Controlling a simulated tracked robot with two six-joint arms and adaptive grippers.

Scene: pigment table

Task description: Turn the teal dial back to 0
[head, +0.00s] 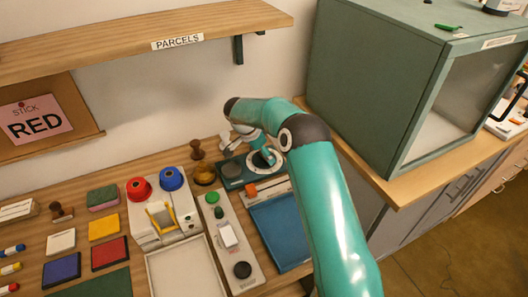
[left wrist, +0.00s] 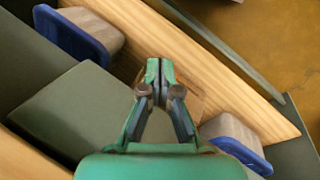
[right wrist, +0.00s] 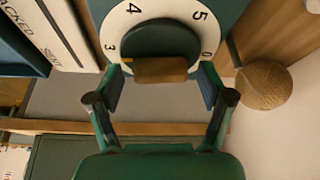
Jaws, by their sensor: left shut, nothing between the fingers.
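The teal dial (right wrist: 160,38) fills the top of the right wrist view, a dark round knob inside a white ring numbered 3, 4, 5 and 0. A small yellow mark on the knob's left edge points close to the 3. A brown block-like part shows at the knob's near edge. My right gripper (right wrist: 160,85) is open, one finger on each side of the knob's near part; contact is unclear. In the head view the dial's white ring (head: 272,158) is partly hidden by my right wrist. My left gripper (left wrist: 154,78) is shut and empty, away from the dial.
A wooden round thing (right wrist: 265,85) stands close beside the dial. A blue tray (head: 278,232), red and blue knobs (head: 171,179) and colour pads are on the table. A green cabinet (head: 375,85) stands right.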

